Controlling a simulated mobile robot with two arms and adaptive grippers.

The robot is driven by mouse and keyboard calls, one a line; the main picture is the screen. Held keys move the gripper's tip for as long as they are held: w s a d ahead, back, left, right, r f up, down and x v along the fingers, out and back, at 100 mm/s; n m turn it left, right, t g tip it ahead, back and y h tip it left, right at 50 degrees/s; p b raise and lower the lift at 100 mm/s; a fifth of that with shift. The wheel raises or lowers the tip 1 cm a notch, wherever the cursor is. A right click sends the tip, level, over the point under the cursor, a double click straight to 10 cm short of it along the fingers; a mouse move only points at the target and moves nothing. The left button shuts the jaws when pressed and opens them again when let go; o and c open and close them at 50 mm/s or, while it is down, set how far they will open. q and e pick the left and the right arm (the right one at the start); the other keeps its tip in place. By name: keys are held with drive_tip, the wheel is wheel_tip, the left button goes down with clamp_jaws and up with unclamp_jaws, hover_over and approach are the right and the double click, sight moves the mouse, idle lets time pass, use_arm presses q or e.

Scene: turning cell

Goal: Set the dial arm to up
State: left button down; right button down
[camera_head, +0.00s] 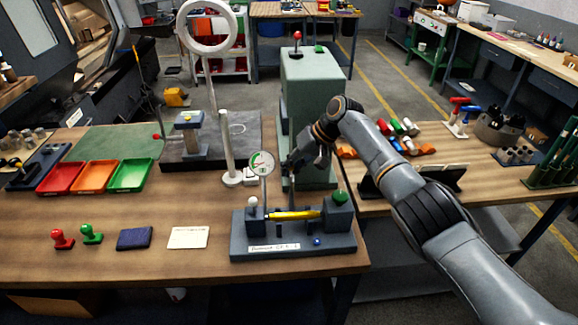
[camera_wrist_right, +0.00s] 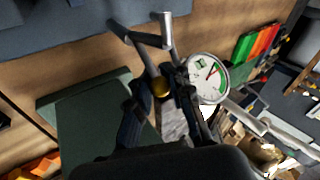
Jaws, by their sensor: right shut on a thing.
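A dial gauge (camera_head: 262,163) with a white and green face stands above a grey bench fixture (camera_head: 295,247) in the head view. The fixture bears a yellow cylindrical part lying level between its two blocks. The gauge face (camera_wrist_right: 209,78) also shows in the wrist view, beside my fingers. My right gripper (camera_head: 292,174) is above the fixture, just right of the gauge. In the wrist view its fingers (camera_wrist_right: 163,88) are shut on the dial arm (camera_wrist_right: 148,48), a bent grey metal arm, near a brass knob. The fingers partly hide the grip. My left gripper is out of view.
A green cabinet (camera_head: 306,95) stands close behind my right gripper. A white post (camera_head: 227,150) and a ring lamp (camera_head: 207,45) stand left of the gauge. Red and green stamps, a blue pad (camera_head: 134,238) and a white card (camera_head: 188,237) lie on the front left table.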

drive_tip(key=shift+w+d+r, duration=0.15)
drive_tip(key=shift+w+r, duration=0.1)
drive_tip(key=shift+r, duration=0.15)
drive_tip(key=c, duration=1.4)
unclamp_jaws()
drive_tip(key=shift+c, duration=0.2)
drive_tip(key=shift+o, duration=1.1)
drive_tip(key=shift+d+f, duration=0.1)
drive_tip(key=shift+f, duration=0.15)
drive_tip(key=v, duration=1.2)
